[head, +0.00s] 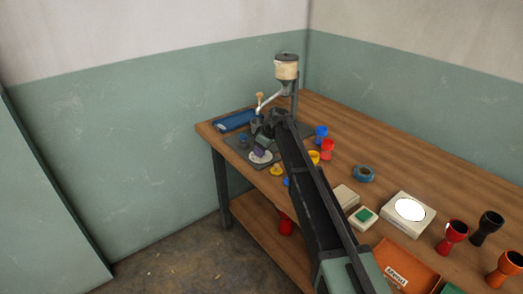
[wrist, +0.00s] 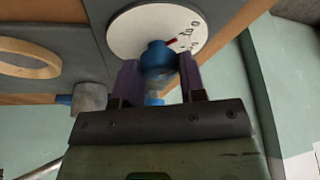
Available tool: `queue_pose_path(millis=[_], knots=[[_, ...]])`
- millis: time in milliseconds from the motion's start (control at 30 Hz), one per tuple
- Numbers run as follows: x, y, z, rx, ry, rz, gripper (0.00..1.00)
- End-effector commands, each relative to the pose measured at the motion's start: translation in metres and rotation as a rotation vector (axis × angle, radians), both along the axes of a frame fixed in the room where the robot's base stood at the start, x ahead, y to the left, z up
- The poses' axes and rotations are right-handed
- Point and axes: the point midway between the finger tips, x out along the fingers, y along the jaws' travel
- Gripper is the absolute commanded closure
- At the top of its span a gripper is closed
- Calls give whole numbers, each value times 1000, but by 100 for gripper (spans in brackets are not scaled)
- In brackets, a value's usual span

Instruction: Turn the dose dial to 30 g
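The dose dial is a round white disc (wrist: 118,30) with dark markings, a red pointer mark (wrist: 171,42) and a blue knob (wrist: 157,54) at its centre. The markings are too small to read. In the head view the white disc (head: 262,158) lies low at the front of the machine's dark base. My gripper (wrist: 158,72) has one purple finger on each side of the knob. The fingers are very close to its sides; I cannot tell whether they touch. In the head view my gripper (head: 259,151) is over the disc and hides the knob.
A machine with a cream hopper (head: 286,68) stands behind my gripper. A blue tray (head: 235,120) lies to its left. Blue and red (head: 327,149) goblets, a yellow one and a teal ring (head: 364,173) stand to the right. A wooden ring (wrist: 28,58) shows beside the dial.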

Motion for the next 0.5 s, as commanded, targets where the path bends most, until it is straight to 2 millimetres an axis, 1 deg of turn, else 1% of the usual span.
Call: queue_pose_path(millis=[33, 100, 333, 500], knots=[[0, 0, 0, 0, 0, 0, 77], [0, 0, 0, 0, 0, 0, 86], [0, 0, 0, 0, 0, -16, 86], [-1, 0, 0, 1, 0, -74, 86]])
